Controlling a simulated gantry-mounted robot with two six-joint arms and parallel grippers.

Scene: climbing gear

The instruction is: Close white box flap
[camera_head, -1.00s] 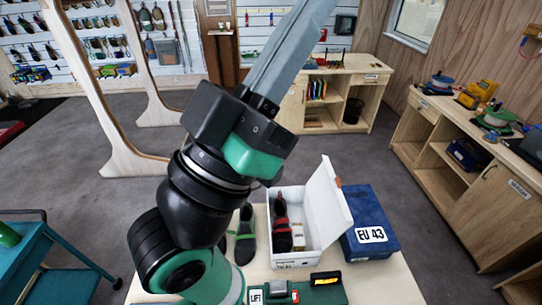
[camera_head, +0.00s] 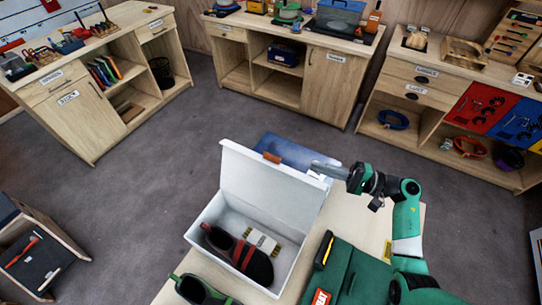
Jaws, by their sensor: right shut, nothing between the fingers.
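The white box (camera_head: 205,215) stands open on the table. A dark shoe with red trim (camera_head: 239,254) and a pale patterned piece (camera_head: 263,242) lie inside. My right gripper (camera_head: 318,168) is shut and empty. Its fingers point left at the flap's upper right corner, on the outer side; I cannot tell whether they touch it. My left gripper is out of view.
A blue box (camera_head: 292,148) lies behind the flap, partly hidden. Wooden cabinets (camera_head: 292,75) stand beyond open grey floor.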

